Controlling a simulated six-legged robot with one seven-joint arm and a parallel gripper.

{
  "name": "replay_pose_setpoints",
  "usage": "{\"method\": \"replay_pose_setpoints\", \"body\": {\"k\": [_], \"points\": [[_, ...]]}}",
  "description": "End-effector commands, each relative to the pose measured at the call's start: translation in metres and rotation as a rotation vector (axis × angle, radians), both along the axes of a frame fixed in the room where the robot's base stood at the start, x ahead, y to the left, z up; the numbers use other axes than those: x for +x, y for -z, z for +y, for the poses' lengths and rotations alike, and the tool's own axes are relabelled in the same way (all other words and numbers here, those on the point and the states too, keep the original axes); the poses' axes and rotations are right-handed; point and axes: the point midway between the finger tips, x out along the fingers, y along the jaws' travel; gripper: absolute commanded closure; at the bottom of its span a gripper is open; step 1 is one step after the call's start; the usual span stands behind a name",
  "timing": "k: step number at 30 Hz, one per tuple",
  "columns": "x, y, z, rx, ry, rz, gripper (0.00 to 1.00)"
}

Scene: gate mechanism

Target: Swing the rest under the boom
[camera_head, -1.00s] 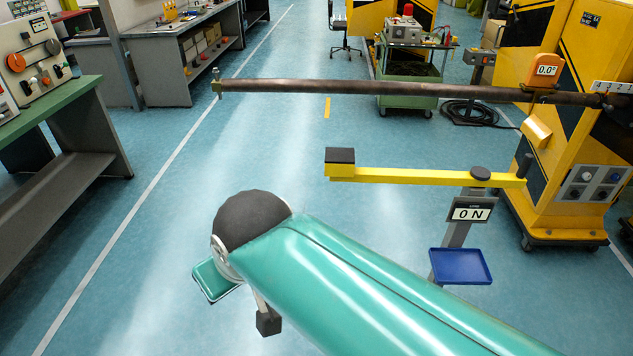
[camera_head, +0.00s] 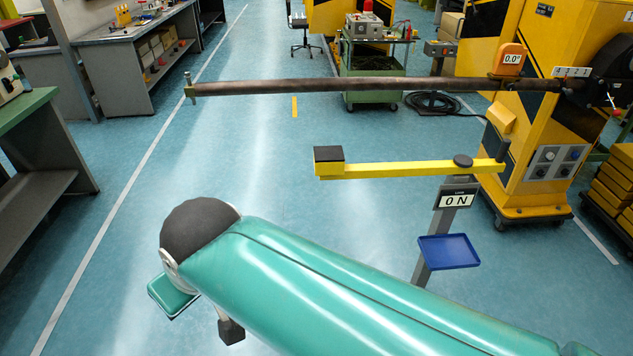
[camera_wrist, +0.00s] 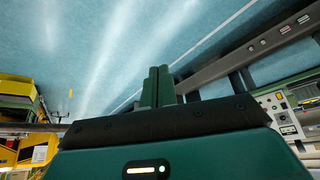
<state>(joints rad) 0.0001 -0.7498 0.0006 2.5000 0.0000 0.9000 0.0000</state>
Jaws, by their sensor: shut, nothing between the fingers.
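The boom (camera_head: 330,86) is a long dark bar lying level across the head view, fixed at its right end to the yellow cabinet (camera_head: 545,150). Its digital tag reads 0.0°. The rest (camera_head: 405,169) is a yellow arm with a black pad (camera_head: 328,154) on its left end. It pivots on a grey post whose display (camera_head: 456,200) reads 0 N. In the picture the rest shows below the boom, apart from it. My gripper shows in the wrist view (camera_wrist: 158,86), its two green fingers together and empty. It is apart from the rest; in the head view I cannot make out its fingers.
A blue tray (camera_head: 449,252) is mounted low on the post. A green cart (camera_head: 376,75) stands behind the boom. Workbenches (camera_head: 150,50) line the left side. Yellow bins (camera_head: 612,190) stand at the far right. Open blue floor lies left of the rest.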

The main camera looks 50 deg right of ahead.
Motion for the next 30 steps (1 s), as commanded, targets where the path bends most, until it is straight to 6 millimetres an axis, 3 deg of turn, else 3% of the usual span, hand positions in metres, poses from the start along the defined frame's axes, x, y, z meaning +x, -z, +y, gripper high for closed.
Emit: {"method": "replay_pose_setpoints", "body": {"k": [5, 8, 11, 15, 21, 26, 30], "points": [[0.005, 0.002, -0.003, -0.002, 0.010, -0.008, 1.00], [0.021, 0.008, -0.016, -0.010, 0.045, -0.040, 1.00], [0.052, 0.020, -0.039, -0.027, 0.105, -0.105, 1.00], [0.101, 0.044, -0.090, -0.066, 0.208, -0.229, 1.00], [0.142, 0.081, -0.176, -0.136, 0.345, -0.417, 1.00], [0.146, 0.112, -0.244, -0.200, 0.451, -0.565, 1.00], [0.130, 0.137, -0.299, -0.264, 0.544, -0.695, 1.00]]}}
